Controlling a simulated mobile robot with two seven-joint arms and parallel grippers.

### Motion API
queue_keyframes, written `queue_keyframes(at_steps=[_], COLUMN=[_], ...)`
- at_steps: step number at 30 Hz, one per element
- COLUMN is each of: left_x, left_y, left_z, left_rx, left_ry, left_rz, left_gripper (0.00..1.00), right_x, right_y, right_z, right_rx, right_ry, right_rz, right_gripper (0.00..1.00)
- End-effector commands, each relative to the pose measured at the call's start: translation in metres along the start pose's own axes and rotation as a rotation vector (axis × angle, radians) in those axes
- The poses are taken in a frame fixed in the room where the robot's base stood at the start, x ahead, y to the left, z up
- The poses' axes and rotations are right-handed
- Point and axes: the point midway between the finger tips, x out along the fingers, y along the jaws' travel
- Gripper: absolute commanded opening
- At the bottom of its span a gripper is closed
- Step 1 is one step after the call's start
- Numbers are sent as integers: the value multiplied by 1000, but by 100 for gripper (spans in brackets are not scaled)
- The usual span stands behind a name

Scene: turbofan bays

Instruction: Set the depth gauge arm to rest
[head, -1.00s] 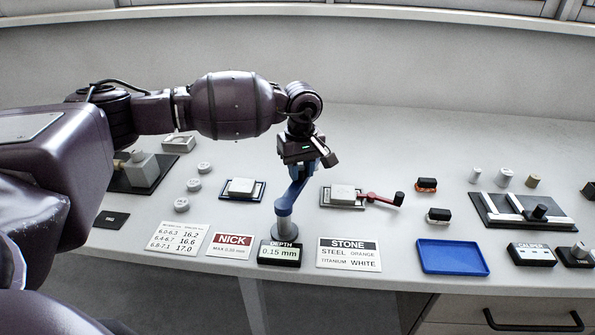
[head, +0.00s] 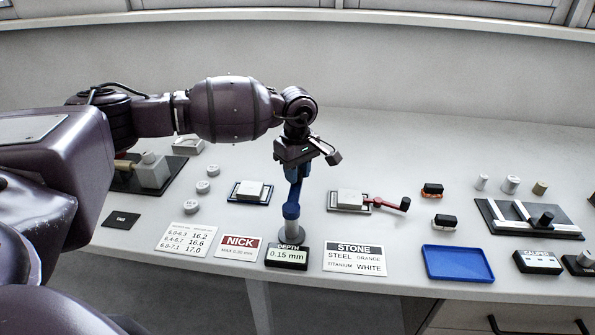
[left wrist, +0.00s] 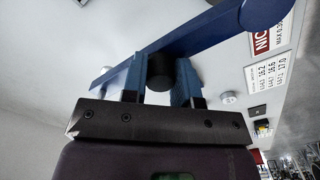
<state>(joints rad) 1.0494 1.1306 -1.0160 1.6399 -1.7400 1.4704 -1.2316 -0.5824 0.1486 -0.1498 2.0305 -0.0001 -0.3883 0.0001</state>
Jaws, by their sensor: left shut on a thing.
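The depth gauge arm (head: 291,209) is a blue bar on a short grey post (head: 292,229) near the bench's front edge. It points from the post toward the back of the bench. My left gripper (head: 297,172) is over its far end. In the left wrist view, the blue fingers are shut on a black knob (left wrist: 160,70) under the blue arm (left wrist: 205,32). The gripper hides the knob in the head view. The depth display (head: 287,257) before the post reads 0.15 mm. My right gripper is not in view.
A blue-edged pad with a white block (head: 249,190) lies left of the gauge. Another pad with a block (head: 350,198) and a red arm (head: 386,205) lies right. Label cards, including NICK (head: 239,246) and STONE (head: 355,258), and a blue tray (head: 457,263) line the front.

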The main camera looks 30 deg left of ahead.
Motion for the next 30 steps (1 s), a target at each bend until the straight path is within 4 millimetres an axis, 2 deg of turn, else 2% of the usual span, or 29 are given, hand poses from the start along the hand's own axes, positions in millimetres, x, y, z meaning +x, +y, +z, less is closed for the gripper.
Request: queue_keyframes(at_steps=[2,3,7,15,19,30], left_x=[-2,-2,-1,-1,-9,-72], left_y=[1,1,0,0,1,1], left_z=[-1,0,0,0,0,0], left_rx=[0,0,0,1,0,0], left_ry=[2,2,1,1,1,2], left_rz=[3,3,2,1,3,5], left_gripper=[0,33,53,53,53,53], right_x=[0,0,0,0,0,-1], right_y=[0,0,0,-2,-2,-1], right_z=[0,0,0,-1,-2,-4], right_rx=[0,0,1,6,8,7], right_ry=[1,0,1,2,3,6], right_rz=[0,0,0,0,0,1], right_gripper=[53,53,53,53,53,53])
